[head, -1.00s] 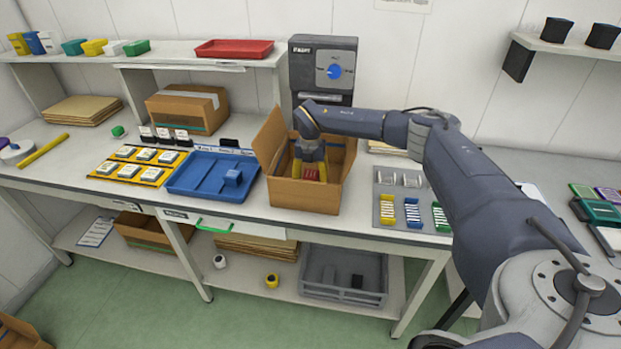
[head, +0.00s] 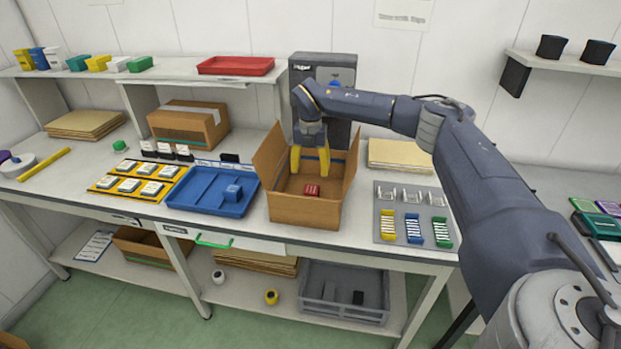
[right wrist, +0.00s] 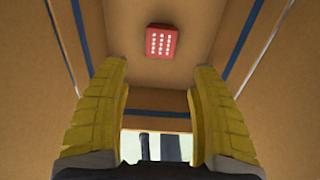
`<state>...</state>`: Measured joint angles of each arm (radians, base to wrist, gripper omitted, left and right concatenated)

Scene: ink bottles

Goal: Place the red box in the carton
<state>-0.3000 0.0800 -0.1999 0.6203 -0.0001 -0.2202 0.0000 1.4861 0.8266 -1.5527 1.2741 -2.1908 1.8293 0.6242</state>
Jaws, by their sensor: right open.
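The red box (head: 311,190) lies inside the open carton (head: 303,211), on its floor. In the right wrist view the red box (right wrist: 161,40) shows white markings and sits on the brown floor of the carton (right wrist: 150,85). My right gripper (head: 310,168) is over the carton with its yellow fingers pointing down. My left gripper is not in view.
A blue tray (head: 180,200) with a blue block stands left of the carton. A grey panel (head: 387,236) with coloured racks lies to its right. A closed brown box (head: 190,125) and a dark dial machine (head: 345,120) stand behind. The carton's flaps stand up.

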